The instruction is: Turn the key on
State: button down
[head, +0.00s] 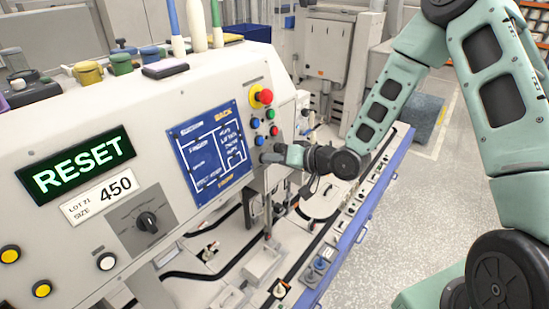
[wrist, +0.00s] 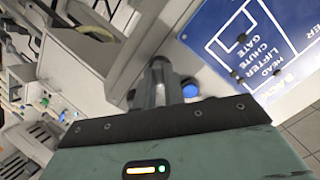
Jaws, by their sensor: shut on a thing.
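My gripper (head: 270,157) is at the machine's front panel, just right of the blue screen and below the coloured buttons. In the wrist view its fingers (wrist: 161,76) are close together against the panel, beside a blue button (wrist: 190,87). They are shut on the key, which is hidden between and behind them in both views. Its turn angle cannot be seen.
A red emergency button (head: 264,96) on a yellow base and several small blue, red and green buttons sit above my gripper. The screen (head: 212,150) is to the left, with a lit RESET sign (head: 76,164) and a rotary knob (head: 147,221). A conveyor with a blue rail (head: 365,212) runs below.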

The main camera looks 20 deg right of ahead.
jog(key=shift+d+m+y+p, duration=0.1)
jog(key=shift+m+y+p, duration=0.2)
jog(key=shift+m, duration=1.4)
jog(key=shift+f, duration=0.1)
jog(key=c, duration=1.5)
grip_release()
